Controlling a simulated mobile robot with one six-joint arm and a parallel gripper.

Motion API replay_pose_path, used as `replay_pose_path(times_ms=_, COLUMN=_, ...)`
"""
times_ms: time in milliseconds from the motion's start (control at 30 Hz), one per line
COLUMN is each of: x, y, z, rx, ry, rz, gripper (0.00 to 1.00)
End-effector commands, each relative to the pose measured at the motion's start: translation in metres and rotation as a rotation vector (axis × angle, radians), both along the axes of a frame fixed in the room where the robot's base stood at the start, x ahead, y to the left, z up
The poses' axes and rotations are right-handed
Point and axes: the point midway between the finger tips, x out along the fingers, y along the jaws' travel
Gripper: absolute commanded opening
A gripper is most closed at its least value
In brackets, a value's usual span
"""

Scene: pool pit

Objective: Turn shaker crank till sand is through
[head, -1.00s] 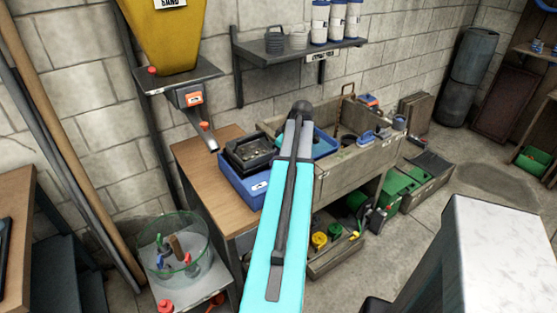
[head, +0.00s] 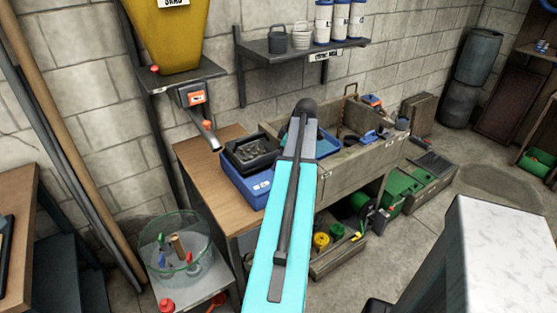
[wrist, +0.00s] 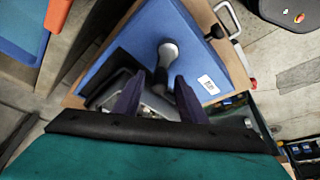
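The shaker is a blue base (head: 235,184) with a black sieve tray (head: 231,155) on top, on a wooden bench in the head view. Greyish lumps lie in the sieve; I cannot tell how much sand is among them. In the wrist view the blue body (wrist: 205,40) fills the upper middle. A crank handle with a pale knob (wrist: 168,52) stands out from it. My gripper (wrist: 160,80) has its two dark fingers apart on either side of the handle's lower part, with a gap showing. My arm hides the crank in the head view.
A yellow sand hopper (head: 168,35) hangs on the wall, with a spout above the bench. A glass bowl (head: 152,240) with small coloured items stands at lower left. A wooden trough (head: 345,172) stands to the right. A marble-topped block (head: 510,245) is at front right.

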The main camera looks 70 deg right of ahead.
Motion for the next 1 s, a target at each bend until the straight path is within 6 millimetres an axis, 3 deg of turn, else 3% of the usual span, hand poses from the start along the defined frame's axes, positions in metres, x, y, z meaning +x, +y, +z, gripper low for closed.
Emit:
replay_pose_path(times_ms=467, x=-0.001, y=-0.001, z=0.006, rx=-0.002, ry=-0.004, rz=0.000, gripper=0.37)
replay_pose_path(times_ms=1000, x=-0.024, y=-0.003, z=0.062, rx=-0.002, ry=-0.004, rz=-0.001, gripper=0.37)
